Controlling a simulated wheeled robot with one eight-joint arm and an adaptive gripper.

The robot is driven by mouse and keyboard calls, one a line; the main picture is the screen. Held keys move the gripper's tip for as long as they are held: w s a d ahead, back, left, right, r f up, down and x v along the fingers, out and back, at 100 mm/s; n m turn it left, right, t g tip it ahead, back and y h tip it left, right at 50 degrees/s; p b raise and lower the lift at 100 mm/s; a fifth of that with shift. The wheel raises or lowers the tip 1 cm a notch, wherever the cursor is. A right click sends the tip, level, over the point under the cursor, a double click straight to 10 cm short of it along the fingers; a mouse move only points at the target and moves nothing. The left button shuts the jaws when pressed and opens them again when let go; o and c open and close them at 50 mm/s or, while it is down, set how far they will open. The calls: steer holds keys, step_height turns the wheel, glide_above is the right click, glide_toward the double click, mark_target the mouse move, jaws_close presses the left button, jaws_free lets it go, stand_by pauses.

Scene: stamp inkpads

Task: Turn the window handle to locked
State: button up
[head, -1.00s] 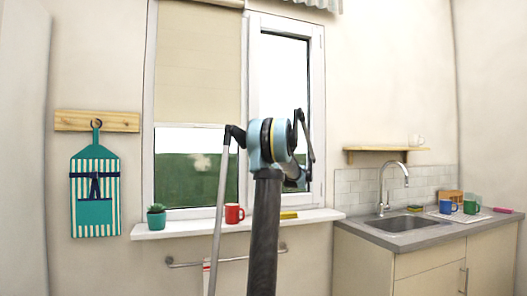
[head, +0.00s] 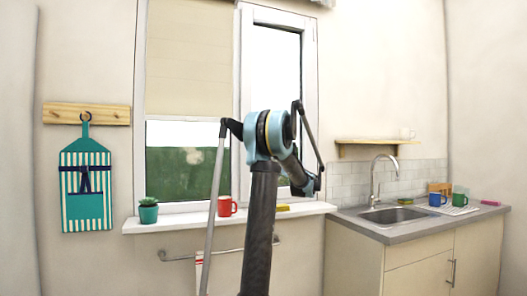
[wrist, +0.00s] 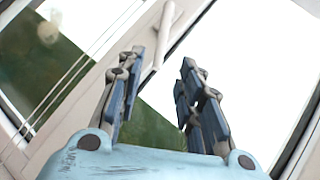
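The white window handle (wrist: 163,38) is on the white window frame, ahead of my gripper at the top of the wrist view. It lies at a slant in that tilted picture. My gripper (wrist: 158,72) is open, its two dark blue-grey fingers well apart with nothing held between them. The handle appears beyond the fingertips, nearer the left finger; I cannot tell how far off it is. In the head view the window (head: 243,110) is behind my arm, and I cannot make out the handle there. My fingers are not clear in that view.
A sill (head: 180,222) under the window bears a plant pot (head: 148,212), a red mug (head: 225,207) and a yellow item (head: 283,207). A rail runs below. A striped apron (head: 86,190) hangs at left. A sink counter (head: 405,232) with mugs stands at right.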

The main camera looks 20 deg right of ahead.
steer(key=shift+s+d+f, duration=0.25)
steer(key=shift+s+f, duration=0.1)
steer(key=shift+s, duration=0.1)
